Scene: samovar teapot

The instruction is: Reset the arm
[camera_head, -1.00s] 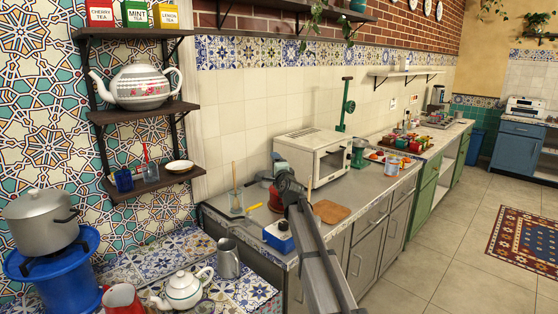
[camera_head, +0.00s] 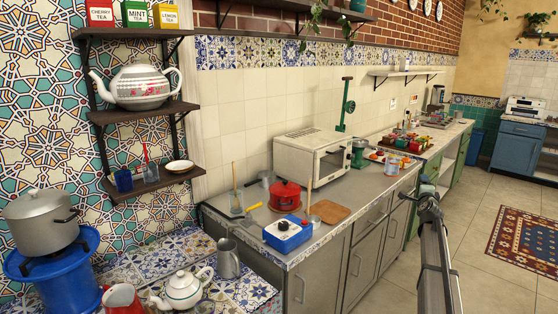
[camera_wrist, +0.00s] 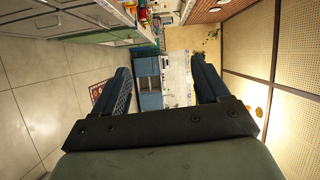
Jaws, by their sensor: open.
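My gripper (camera_wrist: 165,88) is open and empty in the wrist view, with its two dark fingers spread wide apart. Between them only the far end of the kitchen shows. In the head view my arm (camera_head: 432,235) rises at the lower right over the floor, in front of the grey and green cabinets; the fingers cannot be made out clearly there. No object touches the gripper.
A white teapot (camera_head: 182,290) and metal mug (camera_head: 228,259) stand on the tiled counter. The floor (camera_head: 495,250) at right is open, with a rug (camera_head: 527,240).

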